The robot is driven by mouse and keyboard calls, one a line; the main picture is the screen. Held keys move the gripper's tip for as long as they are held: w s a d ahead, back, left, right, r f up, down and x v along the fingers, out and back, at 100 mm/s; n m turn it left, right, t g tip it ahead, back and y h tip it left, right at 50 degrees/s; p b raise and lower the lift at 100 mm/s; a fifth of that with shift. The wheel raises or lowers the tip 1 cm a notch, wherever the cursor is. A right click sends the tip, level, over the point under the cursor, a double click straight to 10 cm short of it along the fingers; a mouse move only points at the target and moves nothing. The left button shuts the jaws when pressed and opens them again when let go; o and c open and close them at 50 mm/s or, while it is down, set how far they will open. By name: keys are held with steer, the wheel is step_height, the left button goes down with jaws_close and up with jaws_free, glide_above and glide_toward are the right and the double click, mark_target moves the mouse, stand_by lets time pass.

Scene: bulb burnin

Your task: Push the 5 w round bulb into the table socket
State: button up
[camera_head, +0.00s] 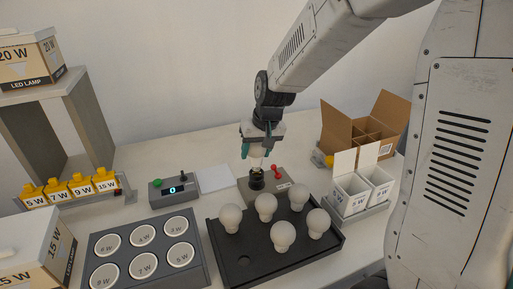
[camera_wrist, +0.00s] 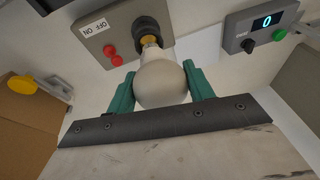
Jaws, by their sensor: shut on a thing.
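My gripper (camera_head: 257,151) is above the table socket (camera_head: 256,181), a black cylinder on a grey box. In the wrist view its green fingers (camera_wrist: 161,90) are shut on a white round bulb (camera_wrist: 160,84), one on each side. The bulb's metal base points at the black socket (camera_wrist: 150,29) and is in line with it or nearly so. The base end is at the socket mouth; I cannot tell how deep it sits. No wattage mark shows on the bulb.
A black tray (camera_head: 247,279) with several white bulbs stands just in front of the socket box, which has a red lever (camera_head: 277,170). A meter (camera_head: 174,189) reading 0 is to the left. White cartons (camera_head: 349,192) and an open cardboard box (camera_head: 366,132) are right.

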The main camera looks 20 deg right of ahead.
steer(key=shift+f, duration=1.3)
steer(key=o, duration=1.1)
steer(key=shift+c, duration=0.2)
steer(key=v, duration=0.7)
steer(key=shift+s+d+r, duration=0.1)
steer(key=shift+r, duration=0.3)
